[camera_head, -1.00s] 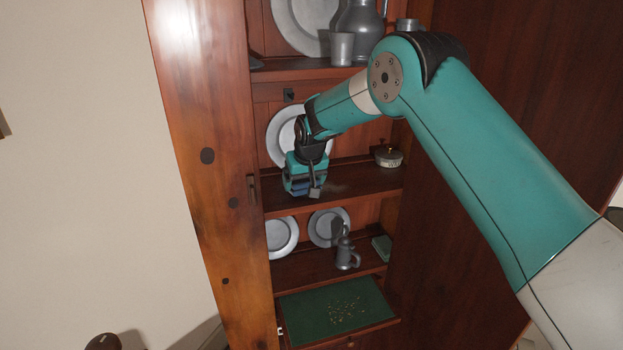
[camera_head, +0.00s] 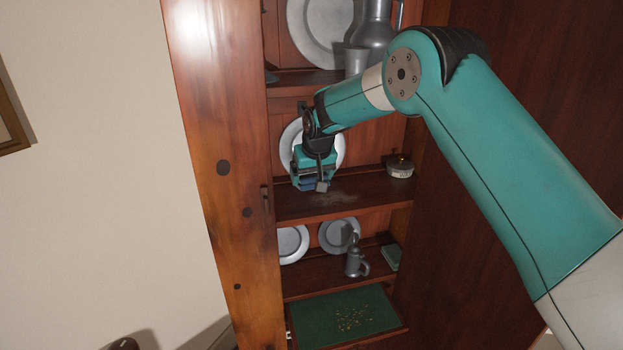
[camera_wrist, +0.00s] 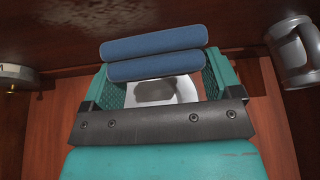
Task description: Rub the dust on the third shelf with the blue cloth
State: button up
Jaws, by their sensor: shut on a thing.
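My gripper (camera_head: 317,180) is shut on the blue cloth (camera_head: 306,184) above the left part of the dusty shelf (camera_head: 290,212). In the wrist view the cloth (camera_wrist: 155,55) shows as two blue rolls between the fingers. The pale dust (camera_head: 335,198) lies as a thin patch on the shelf, just right of and in front of the gripper. Speckled dust (camera_wrist: 85,18) also shows at the top of the wrist view. I cannot tell whether the cloth touches the wood.
A pewter plate (camera_head: 336,142) leans behind the gripper. A round lidded tin (camera_head: 400,168) stands at the shelf's right end. A pewter mug (camera_wrist: 293,52) is close beside the gripper in the wrist view. The cabinet door (camera_head: 215,150) stands at the left.

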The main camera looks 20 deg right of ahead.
jog(key=shift+r, duration=0.65)
